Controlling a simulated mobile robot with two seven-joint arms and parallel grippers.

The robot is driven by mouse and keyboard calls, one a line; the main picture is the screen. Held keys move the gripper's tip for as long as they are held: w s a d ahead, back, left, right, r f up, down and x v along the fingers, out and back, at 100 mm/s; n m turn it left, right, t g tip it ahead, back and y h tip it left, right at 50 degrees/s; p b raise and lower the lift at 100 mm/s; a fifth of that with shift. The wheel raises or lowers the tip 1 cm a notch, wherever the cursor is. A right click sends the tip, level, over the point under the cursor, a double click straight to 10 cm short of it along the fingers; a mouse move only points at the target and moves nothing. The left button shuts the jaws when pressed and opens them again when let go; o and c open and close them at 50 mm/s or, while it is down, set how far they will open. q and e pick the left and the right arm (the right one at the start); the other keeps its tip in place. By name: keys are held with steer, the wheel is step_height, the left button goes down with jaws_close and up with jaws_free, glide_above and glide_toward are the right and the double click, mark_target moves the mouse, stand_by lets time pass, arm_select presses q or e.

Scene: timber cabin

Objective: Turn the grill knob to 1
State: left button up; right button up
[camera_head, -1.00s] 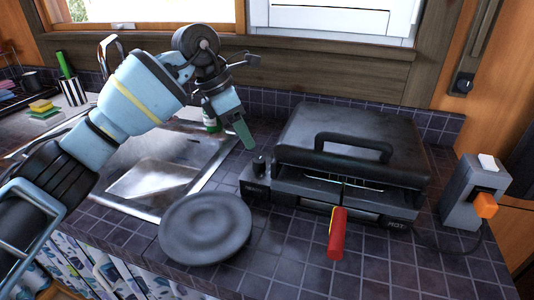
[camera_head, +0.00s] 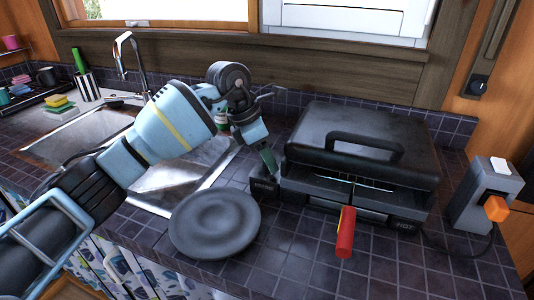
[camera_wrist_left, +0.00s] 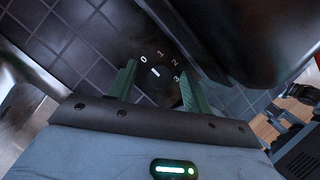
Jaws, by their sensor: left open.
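The black grill (camera_head: 360,145) stands on the tiled counter with its lid down. Its knob (camera_wrist_left: 155,73) shows in the left wrist view, with the numbers 0, 1, 2 and 3 around it. The knob's white mark slants toward the 0. My left gripper (camera_head: 266,160) is at the grill's left end, pointing down; in the head view it largely hides the knob. In the left wrist view my open green fingers (camera_wrist_left: 157,70) stand on either side of the knob. I cannot tell whether they touch it. My right gripper is not in view.
A dark round plate (camera_head: 213,222) lies just in front of my left gripper. A red-handled utensil (camera_head: 345,232) sticks out from the grill's front. A grey box with an orange plug (camera_head: 495,207) stands at the right. The sink (camera_head: 185,180) lies behind my left arm.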

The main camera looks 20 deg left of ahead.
arm_select(q)
steer(key=c, duration=1)
